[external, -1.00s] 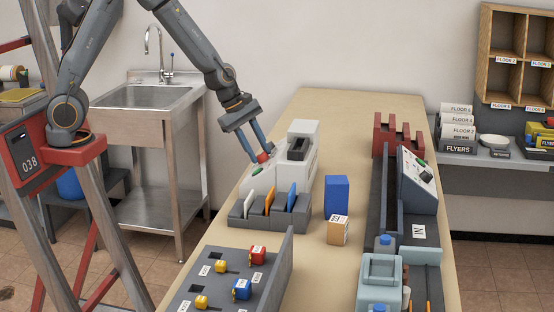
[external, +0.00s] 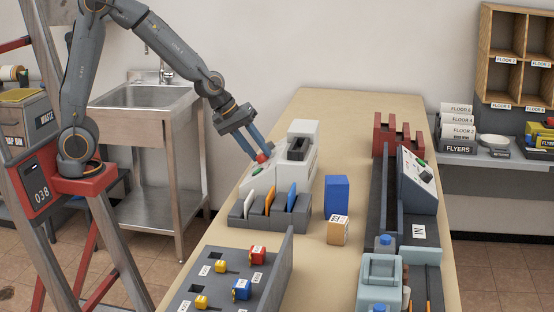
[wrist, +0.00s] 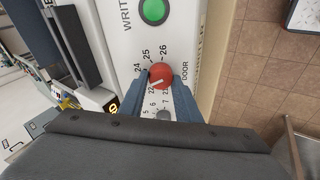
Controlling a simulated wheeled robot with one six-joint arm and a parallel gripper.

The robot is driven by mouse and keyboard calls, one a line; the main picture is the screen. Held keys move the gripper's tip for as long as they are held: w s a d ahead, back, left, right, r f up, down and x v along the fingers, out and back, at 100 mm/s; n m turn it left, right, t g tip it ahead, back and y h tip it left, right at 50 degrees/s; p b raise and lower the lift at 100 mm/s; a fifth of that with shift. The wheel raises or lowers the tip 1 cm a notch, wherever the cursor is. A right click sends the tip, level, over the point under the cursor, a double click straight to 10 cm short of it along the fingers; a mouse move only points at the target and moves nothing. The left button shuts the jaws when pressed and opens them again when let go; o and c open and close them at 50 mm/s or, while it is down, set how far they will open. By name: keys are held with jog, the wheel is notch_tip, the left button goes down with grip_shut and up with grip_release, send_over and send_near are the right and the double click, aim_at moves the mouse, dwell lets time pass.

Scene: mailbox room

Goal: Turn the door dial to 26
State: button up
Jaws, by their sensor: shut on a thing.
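The red door dial (wrist: 160,71) is on the white panel of a machine, beside the word DOOR. The numbers 24, 25 and 26 run around its upper side in the wrist view. Its white pointer mark slants to the lower left, on the 22 to 24 side, away from 26; the exact number is unclear. My gripper (wrist: 159,79) has its two blue fingers on either side of the dial and is shut on it. In the external view my gripper (external: 257,149) reaches down to the dial (external: 262,157), on the machine's sloped front.
A grey rack (external: 268,222) with upright cards stands just in front of the machine. A blue box (external: 337,196) stands right of the rack on the table.

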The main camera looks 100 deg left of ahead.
jog(key=m+b, duration=0.2)
jog(key=b, duration=0.1)
jog(key=m+b, duration=0.2)
jog(key=b, duration=0.1)
jog(key=m+t+b, duration=0.1)
jog(key=m+b, duration=0.1)
jog(key=b, duration=0.2)
jog(key=shift+f, duration=0.3)
jog(key=m+b, duration=0.3)
jog(key=b, duration=0.1)
jog(key=m+b, duration=0.3)
jog(key=b, duration=0.2)
jog(key=shift+m+t+h, duration=0.3)
jog(key=shift+t+h, duration=0.1)
jog(key=m+h+b, duration=0.1)
jog(key=m+b, duration=0.4)
jog(key=shift+s+m+t, duration=0.1)
jog(key=shift+m+t, duration=0.2)
jog(key=m+h+b, duration=0.1)
jog(key=m+b, duration=0.3)
jog(key=m, duration=0.2)
jog(key=shift+s+r+m, duration=0.1)
jog(key=shift+r+m, duration=0.05)
jog(key=shift+m, duration=0.25)
jog(key=o, duration=1)
jog(key=shift+r, duration=0.1)
